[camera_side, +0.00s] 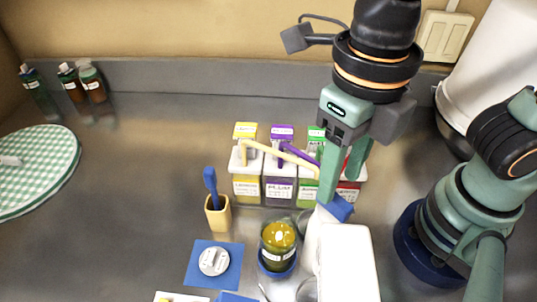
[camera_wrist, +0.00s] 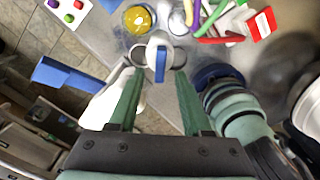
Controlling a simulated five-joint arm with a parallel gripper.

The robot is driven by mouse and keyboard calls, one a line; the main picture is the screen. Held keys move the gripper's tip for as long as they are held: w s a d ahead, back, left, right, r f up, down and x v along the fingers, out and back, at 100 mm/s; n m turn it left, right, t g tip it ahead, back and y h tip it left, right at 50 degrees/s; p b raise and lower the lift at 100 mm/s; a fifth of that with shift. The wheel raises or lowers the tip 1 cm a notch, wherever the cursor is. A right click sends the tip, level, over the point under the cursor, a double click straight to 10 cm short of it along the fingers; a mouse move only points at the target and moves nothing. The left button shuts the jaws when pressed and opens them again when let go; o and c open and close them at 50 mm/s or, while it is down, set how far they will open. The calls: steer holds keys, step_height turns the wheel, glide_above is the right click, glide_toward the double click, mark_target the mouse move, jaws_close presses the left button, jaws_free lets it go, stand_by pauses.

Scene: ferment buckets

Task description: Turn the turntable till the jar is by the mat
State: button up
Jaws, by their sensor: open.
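The jar (camera_side: 278,240), glass with yellow-green contents, stands upright on a round blue base; the wrist view shows it at the top (camera_wrist: 138,18). The turntable seems to be the white hub (camera_side: 314,232) with a blue upright grip (camera_side: 341,207) and ring-like holders around it; the grip also shows in the wrist view (camera_wrist: 160,64). The blue mat (camera_side: 231,278) bears a grey lid-like disc and lies left of the jar, with a gap between. My gripper (camera_side: 338,190) is open above the hub, its fingers (camera_wrist: 159,78) either side of the grip; contact is unclear.
Several labelled cartons (camera_side: 279,188) stand behind the turntable, with a yellow and a purple tool over them. A wooden cup (camera_side: 218,215) holds a blue-handled tool. A white box-like thing (camera_side: 348,265) stands in front right. The counter at left centre is clear.

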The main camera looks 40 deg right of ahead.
step_height(320, 180, up, 8)
steer(key=shift+r, duration=0.1)
stand_by(0.4)
steer(key=w+d+f+m+t, duration=0.2)
steer(key=w+d+m, duration=0.2)
steer(key=d+m, duration=0.3)
steer(key=w+d+f+m+t, duration=0.1)
steer(key=w+d+m, duration=0.4)
steer(key=m, duration=1.2)
steer(key=w+d+f+m+t, duration=0.2)
steer(key=w+d+f+m, duration=0.2)
steer(key=d+m, duration=0.5)
steer(key=w+m, duration=0.1)
steer(key=m, duration=0.2)
steer(key=shift+w+d+t, duration=0.15)
steer(key=shift+t, duration=0.15)
